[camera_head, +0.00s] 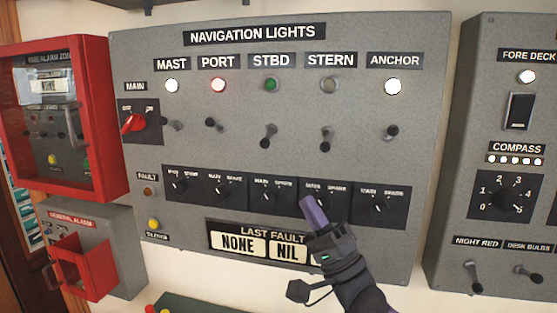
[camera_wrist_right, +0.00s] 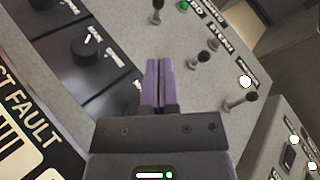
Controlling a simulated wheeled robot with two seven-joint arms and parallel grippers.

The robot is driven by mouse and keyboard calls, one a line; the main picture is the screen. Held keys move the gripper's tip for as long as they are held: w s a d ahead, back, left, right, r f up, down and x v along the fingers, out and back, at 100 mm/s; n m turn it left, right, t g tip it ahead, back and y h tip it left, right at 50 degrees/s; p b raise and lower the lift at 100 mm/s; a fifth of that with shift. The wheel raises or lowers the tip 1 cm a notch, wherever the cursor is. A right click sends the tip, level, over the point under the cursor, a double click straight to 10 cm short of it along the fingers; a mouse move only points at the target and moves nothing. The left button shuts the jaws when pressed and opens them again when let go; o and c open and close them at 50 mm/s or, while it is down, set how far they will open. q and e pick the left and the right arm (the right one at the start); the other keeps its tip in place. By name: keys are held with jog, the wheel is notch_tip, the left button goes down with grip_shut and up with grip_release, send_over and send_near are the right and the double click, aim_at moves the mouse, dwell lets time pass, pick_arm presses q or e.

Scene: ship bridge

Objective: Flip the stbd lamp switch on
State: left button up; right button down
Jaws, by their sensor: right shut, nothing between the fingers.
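The STBD switch (camera_head: 267,137) is a small dark toggle on the grey navigation lights panel, its knob pointing down. The STBD lamp (camera_head: 271,85) above it is a dull, unlit green. My right gripper (camera_head: 309,203) is shut and empty, its purple fingers in front of the lower panel, below and right of the STBD switch and apart from it. In the right wrist view the shut fingers (camera_wrist_right: 158,68) point toward the STBD switch (camera_wrist_right: 157,12) near the top edge, with the green lamp (camera_wrist_right: 183,6) beside it. My left gripper is not in view.
The STERN switch (camera_head: 326,138) points down beside the STBD switch; its lamp is unlit. The MAST, PORT and ANCHOR lamps are lit. A row of rotary selectors (camera_head: 228,188) lies below the toggles. A red alarm box (camera_head: 108,120) protrudes at the left.

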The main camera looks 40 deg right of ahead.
jog(key=p, duration=0.3)
send_near(270, 138)
jog(key=x, duration=0.5)
jog(key=shift+w+r, duration=0.3)
jog(key=shift+w, duration=0.05)
